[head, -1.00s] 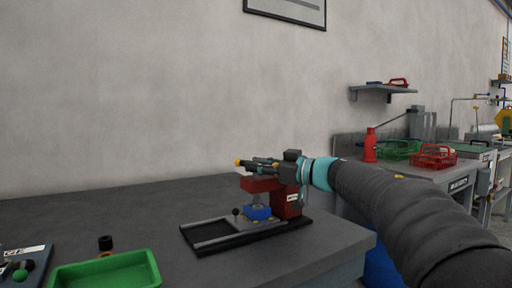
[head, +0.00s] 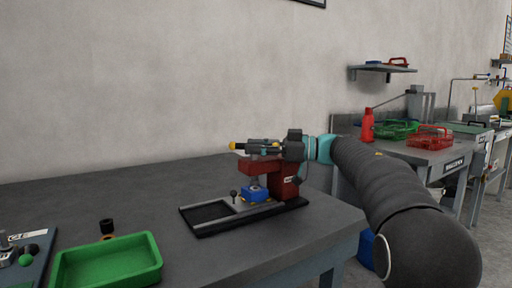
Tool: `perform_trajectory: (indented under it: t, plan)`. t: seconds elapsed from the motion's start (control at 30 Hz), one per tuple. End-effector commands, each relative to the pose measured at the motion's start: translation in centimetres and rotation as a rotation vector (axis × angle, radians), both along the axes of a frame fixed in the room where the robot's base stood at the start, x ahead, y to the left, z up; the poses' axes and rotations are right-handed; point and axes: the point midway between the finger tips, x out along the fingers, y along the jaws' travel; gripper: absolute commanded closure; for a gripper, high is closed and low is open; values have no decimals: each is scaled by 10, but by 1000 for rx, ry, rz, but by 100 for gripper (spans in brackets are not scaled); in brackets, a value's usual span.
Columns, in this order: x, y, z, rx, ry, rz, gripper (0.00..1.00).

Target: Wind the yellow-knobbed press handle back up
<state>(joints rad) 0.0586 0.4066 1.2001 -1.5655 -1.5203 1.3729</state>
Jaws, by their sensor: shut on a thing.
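The red press (head: 284,186) stands on a black base on the grey bench, with a blue block (head: 254,194) under its head. A yellow knob (head: 234,146) shows at the left end of the press handle, just above the head. My gripper (head: 254,148) reaches in from the right over the top of the press, level with the knob. It is shut on the handle. Its fingers hide most of the handle, so the exact contact is hard to see.
A green tray (head: 108,264) and a small black-and-orange piece (head: 107,228) lie at the front left. A red bottle (head: 367,126) and red basket (head: 430,137) stand on the right-hand bench. Bare bench (head: 130,188) lies left of the press.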

Motion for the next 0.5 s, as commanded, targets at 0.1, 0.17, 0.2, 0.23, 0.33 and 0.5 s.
perform_trajectory:
  t: [0.1, 0.17, 0.2, 0.23, 0.33, 0.5]
  plan:
    - [4, -1, -11, -9, 17, -5, 100]
    - [4, -1, -12, -9, 17, -5, 100]
    - [4, -1, -12, -9, 17, -5, 100]
    - [4, -1, -12, -9, 17, -5, 68]
    - [4, -1, -12, -8, 18, -5, 56]
    - [3, 0, -10, -7, 14, -2, 56]
